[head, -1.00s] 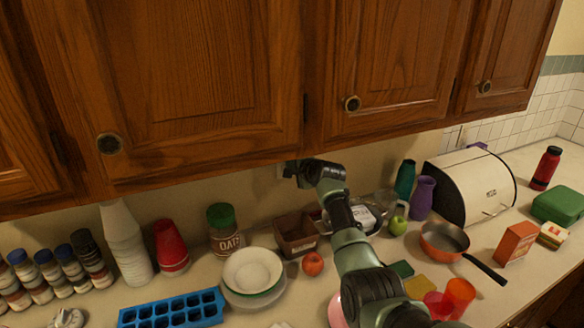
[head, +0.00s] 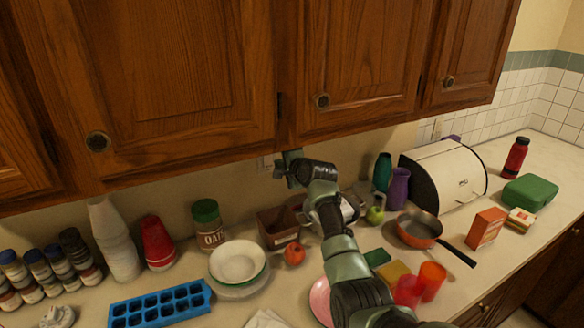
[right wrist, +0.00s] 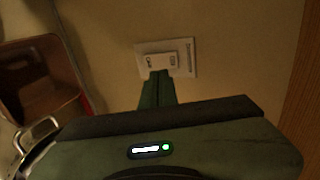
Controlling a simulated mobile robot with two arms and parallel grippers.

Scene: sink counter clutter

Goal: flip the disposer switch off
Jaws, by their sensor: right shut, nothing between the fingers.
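The disposer switch (right wrist: 161,60) is a pale rocker on a light wall plate (right wrist: 187,58) with small dark marks, too small to read surely. In the head view the plate (head: 265,163) shows partly on the wall under the cabinets, beside my right gripper (head: 280,170). In the right wrist view, my right gripper (right wrist: 157,74) is shut and empty, its fingertips at the lower edge of the rocker. I cannot tell whether they touch it. The rocker's tilt is unclear. My left gripper is out of view.
Wooden cabinets (head: 200,80) overhang the wall just above my right gripper. A brown box (head: 279,228), an oats jar (head: 208,224), an apple (head: 294,254) and stacked bowls (head: 238,262) stand below. A pan (head: 419,229) and a bread box (head: 445,180) are at the right.

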